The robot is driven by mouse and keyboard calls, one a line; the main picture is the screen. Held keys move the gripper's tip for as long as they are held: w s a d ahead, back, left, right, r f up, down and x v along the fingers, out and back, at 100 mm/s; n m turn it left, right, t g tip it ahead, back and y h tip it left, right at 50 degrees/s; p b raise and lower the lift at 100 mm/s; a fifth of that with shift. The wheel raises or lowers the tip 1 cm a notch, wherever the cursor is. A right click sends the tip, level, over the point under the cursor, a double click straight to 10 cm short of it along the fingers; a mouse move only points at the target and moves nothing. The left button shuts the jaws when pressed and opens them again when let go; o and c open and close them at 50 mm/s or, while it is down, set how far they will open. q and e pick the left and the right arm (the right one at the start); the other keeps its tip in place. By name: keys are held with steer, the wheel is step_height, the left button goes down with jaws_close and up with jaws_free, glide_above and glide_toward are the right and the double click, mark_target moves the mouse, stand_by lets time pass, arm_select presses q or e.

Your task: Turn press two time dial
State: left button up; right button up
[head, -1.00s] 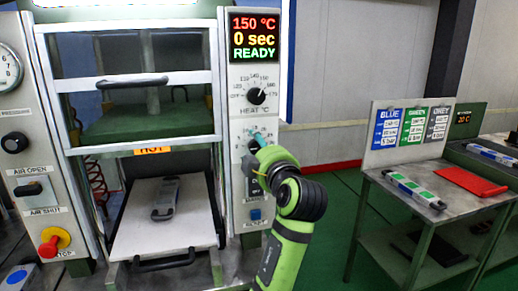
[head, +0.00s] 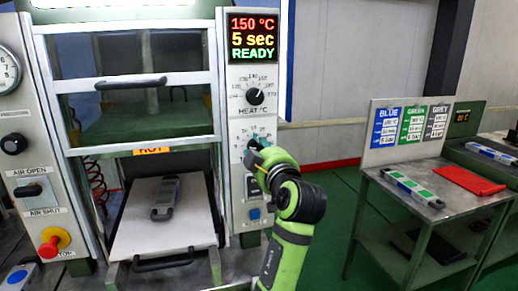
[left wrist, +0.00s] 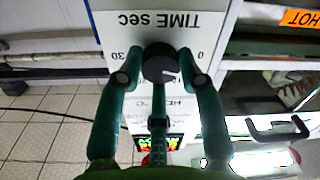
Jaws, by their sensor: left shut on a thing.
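The press panel's display (head: 253,37) reads 150 °C, 5 sec, READY. The black heat dial (head: 255,97) sits below it. The time dial (left wrist: 160,63) is a round black knob with a white pointer line, under "TIME sec" lettering that appears upside down in the left wrist view. My left gripper (head: 257,142) is at this knob on the panel, with its teal fingers on either side, shut on it. In the head view the gripper largely hides the time dial. My right gripper is not in view.
A red stop button (head: 50,243) is at lower left. A side table (head: 430,210) with a mould and red plate stands right. Green floor is clear between them.

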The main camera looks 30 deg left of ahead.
arm_select(q)
steer(key=m, duration=0.1)
steer(key=m+p, duration=0.1)
steer(key=m, duration=0.1)
steer(key=shift+r, duration=0.25)
steer(key=m+p, duration=0.2)
steer(key=m, duration=0.1)
steer(key=shift+r+m, duration=0.15)
steer(key=shift+m, duration=0.15)
steer(key=m+p, duration=0.1)
steer(key=m, duration=0.2)
steer(key=shift+t+p, duration=0.3)
steer(key=shift+p, duration=0.1)
steer(key=m+p, duration=0.3)
steer(key=shift+r+m, duration=0.1)
steer(key=shift+m, duration=0.2)
steer(key=shift+m+p, duration=0.75)
steer(key=shift+m, duration=0.25)
steer(key=m+p, duration=0.8)
steer(key=shift+t+h, duration=0.3)
steer(key=m+p, duration=0.2)
steer(key=shift+m, duration=0.3)
steer(key=shift+f+m+p, duration=0.25)
steer(key=shift+m+p, duration=0.45)
steer(key=shift+m, duration=0.2)
